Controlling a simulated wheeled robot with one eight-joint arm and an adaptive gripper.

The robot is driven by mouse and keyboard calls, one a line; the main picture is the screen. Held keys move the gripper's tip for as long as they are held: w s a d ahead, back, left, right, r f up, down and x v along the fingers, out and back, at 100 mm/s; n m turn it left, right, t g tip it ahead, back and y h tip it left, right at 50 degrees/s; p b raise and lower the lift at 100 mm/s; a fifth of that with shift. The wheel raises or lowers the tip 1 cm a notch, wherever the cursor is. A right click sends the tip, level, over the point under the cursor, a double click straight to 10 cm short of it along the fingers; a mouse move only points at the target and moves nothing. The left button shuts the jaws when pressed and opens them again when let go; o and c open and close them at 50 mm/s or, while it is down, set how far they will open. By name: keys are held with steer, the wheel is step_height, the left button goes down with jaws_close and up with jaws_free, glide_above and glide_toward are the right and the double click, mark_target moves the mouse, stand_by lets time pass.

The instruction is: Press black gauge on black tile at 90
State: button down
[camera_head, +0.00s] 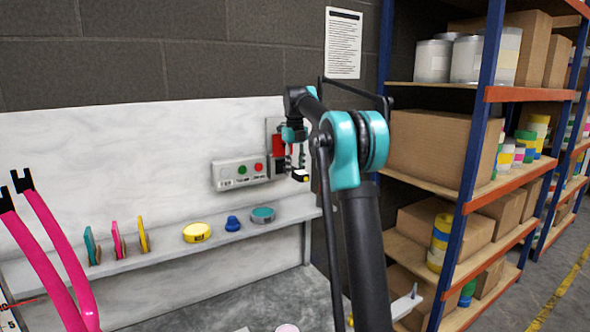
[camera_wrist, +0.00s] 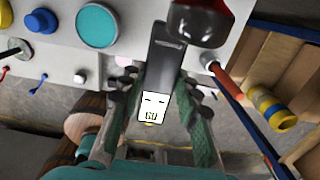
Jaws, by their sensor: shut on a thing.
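My gripper (camera_head: 295,160) is at the end of the arm near the back wall, in front of the right end of the ledge. In the wrist view its two green fingers (camera_wrist: 159,112) are shut on the black gauge (camera_wrist: 167,58), a dark slim body with a white label or display. The display's marks look like "GU" or "60", too small to be sure. In the head view the gauge's dark body with a pale yellow end (camera_head: 302,178) shows below the fingers. I cannot make out a black tile in either view. The gauge appears held in the air.
A button box (camera_head: 240,172) and a red item (camera_head: 278,146) are on the wall. Shelving (camera_head: 470,170) stands right.

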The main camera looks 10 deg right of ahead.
mark_target(304, 174)
steer(key=shift+w+a, duration=0.35)
steer(key=shift+w, duration=0.5)
stand_by(1.1)
stand_by(0.7)
steer(key=shift+s+d, duration=0.5)
steer(key=shift+s, duration=0.75)
steer(key=shift+s+d, duration=0.55)
steer(key=shift+s, duration=0.65)
steer(key=shift+s+d, duration=0.5)
steer(key=shift+s, duration=0.75)
